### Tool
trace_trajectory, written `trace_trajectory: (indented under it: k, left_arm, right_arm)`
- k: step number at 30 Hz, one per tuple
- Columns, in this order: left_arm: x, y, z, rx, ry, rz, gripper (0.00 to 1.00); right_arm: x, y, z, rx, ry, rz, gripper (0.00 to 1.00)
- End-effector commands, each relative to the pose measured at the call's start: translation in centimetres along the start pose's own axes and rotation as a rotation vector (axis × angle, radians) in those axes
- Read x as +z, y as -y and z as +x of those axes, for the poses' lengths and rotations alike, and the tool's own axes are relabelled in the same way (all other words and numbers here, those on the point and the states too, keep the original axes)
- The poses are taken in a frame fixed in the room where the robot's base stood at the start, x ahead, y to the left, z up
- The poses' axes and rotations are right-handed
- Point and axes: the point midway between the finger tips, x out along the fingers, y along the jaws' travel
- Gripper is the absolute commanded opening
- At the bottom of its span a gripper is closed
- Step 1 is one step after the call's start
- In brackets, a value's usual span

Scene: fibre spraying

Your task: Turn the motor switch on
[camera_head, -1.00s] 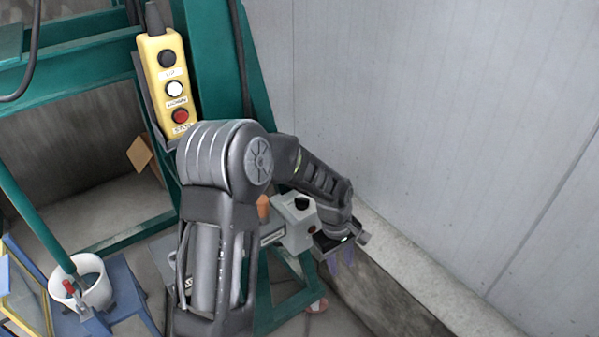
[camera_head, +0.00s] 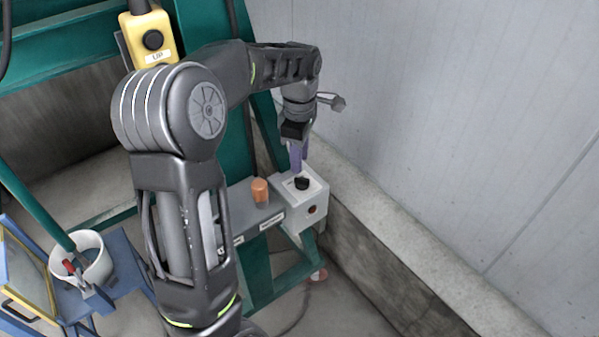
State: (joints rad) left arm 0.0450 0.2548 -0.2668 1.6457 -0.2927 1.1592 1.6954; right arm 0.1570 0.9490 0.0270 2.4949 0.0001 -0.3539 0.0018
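The motor switch is a black knob (camera_head: 302,183) on top of a light grey box (camera_head: 292,218), right of centre in the head view. My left gripper (camera_head: 298,160) points down just above and behind the knob. Its purple fingers look narrow and overlap from this side, so I cannot tell how far apart they are. Nothing shows between them. I cannot tell whether the fingertips touch the box. My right gripper is out of view.
An orange knob (camera_head: 260,190) stands on the grey panel left of the box. A yellow pendant (camera_head: 150,38) hangs at the upper left, partly behind my arm. A white bucket (camera_head: 95,262) sits at the lower left. A pale wall (camera_head: 450,120) bounds the right side.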

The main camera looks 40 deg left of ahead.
Motion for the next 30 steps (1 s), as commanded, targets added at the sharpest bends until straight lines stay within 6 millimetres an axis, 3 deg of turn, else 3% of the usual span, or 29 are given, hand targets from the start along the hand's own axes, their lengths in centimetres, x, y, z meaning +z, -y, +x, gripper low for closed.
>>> trace_trajectory:
  k: [6,12,22,30]
  left_arm:
    - [0.0,0.1,3.5,-0.005,0.000,0.000,0.33]
    - [0.0,0.1,5.6,-0.002,0.000,0.000,0.33]
    - [0.0,0.0,6.0,0.000,0.000,0.001,0.32]
    - [0.0,0.0,6.0,0.000,0.000,0.001,0.10]
  right_arm:
    - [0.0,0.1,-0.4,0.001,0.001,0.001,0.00]
    - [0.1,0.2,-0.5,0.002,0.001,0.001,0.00]
    - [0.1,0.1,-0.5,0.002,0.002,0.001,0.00]
    - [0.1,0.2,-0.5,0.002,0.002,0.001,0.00]
